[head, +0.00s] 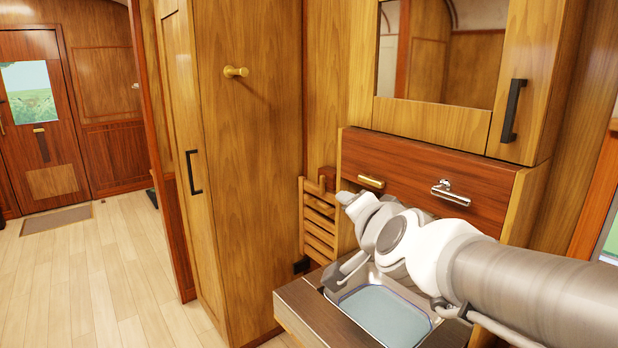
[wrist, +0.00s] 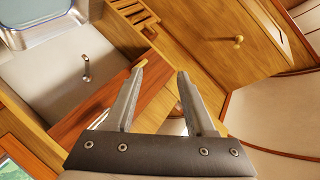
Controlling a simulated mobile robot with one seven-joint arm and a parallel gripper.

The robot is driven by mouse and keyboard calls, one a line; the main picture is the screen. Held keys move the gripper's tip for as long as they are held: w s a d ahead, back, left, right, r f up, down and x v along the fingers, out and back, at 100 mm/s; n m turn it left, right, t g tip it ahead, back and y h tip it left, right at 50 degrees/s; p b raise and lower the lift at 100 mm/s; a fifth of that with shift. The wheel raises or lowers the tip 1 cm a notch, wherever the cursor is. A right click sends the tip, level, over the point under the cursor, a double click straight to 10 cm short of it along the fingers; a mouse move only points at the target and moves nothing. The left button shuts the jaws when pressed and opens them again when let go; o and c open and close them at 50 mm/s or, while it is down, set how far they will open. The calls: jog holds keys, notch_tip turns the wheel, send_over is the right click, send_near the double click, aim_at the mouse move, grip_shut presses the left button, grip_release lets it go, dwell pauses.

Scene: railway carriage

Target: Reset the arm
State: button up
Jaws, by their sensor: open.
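My arm (head: 430,245) reaches in from the right edge of the head view, over the sink (head: 345,283), with its far end near the wooden panel behind the sink. My gripper shows clearly in the wrist view (wrist: 162,69). Its two grey fingers are apart, with nothing held between them. In the head view the fingers cannot be made out for certain.
The floor (head: 90,270) at left is clear.

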jog(key=s+d+f+n+g, duration=0.2)
jog(key=s+f+n+g, duration=0.1)
jog(key=s, duration=0.4)
jog(key=s+d+f+n+g+h+p, duration=0.1)
jog(key=s+d+f+n+g, duration=0.1)
jog(key=s, duration=0.4)
jog(key=s+d+f+n+g+p, duration=0.1)
jog(key=s+d+f+n+g, duration=0.1)
jog(key=s, duration=0.5)
notch_tip(320, 180, down, 2)
jog(key=shift+s+d+f+n+g+h, duration=0.35)
jog(key=shift+n+g, duration=0.55)
jog(key=shift+n, duration=0.3)
jog(key=shift+r, duration=0.1)
